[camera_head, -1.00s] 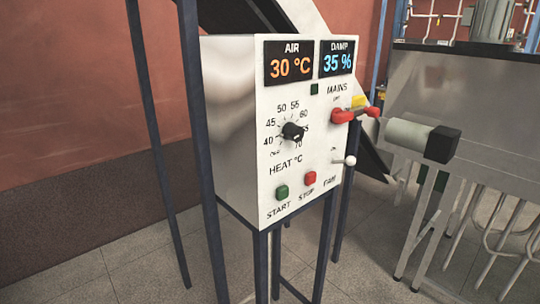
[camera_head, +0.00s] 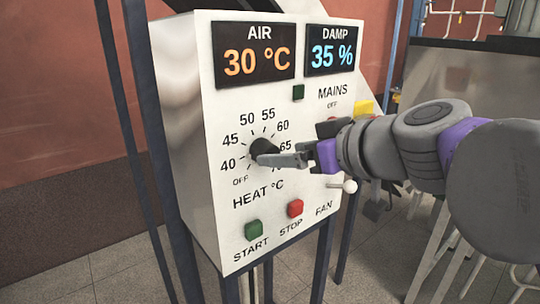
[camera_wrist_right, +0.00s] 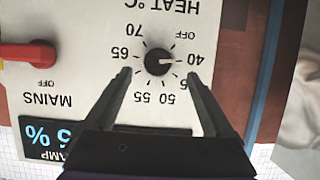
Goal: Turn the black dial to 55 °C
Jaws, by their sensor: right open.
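The black dial (camera_head: 264,148) sits on the white panel of the control box (camera_head: 232,100), inside a ring of HEAT °C marks from OFF through 40 to 70. In the right wrist view the picture is upside down, and the dial's (camera_wrist_right: 157,62) white mark points toward 40. My right gripper (camera_head: 284,157) is in front of the panel at the dial. In the wrist view its two open fingers (camera_wrist_right: 158,75) point at the panel, one tip on each side of the dial, with gaps between. It hides part of the 65–70 side in the head view. My left gripper is out of view.
The red MAINS switch (camera_wrist_right: 28,53) is near the right arm, largely hidden in the head view. The white FAN lever (camera_head: 349,186), red STOP button (camera_head: 295,208) and green START button (camera_head: 253,230) are below. Displays read AIR 30 °C (camera_head: 254,54) and DAMP 35 % (camera_head: 331,51).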

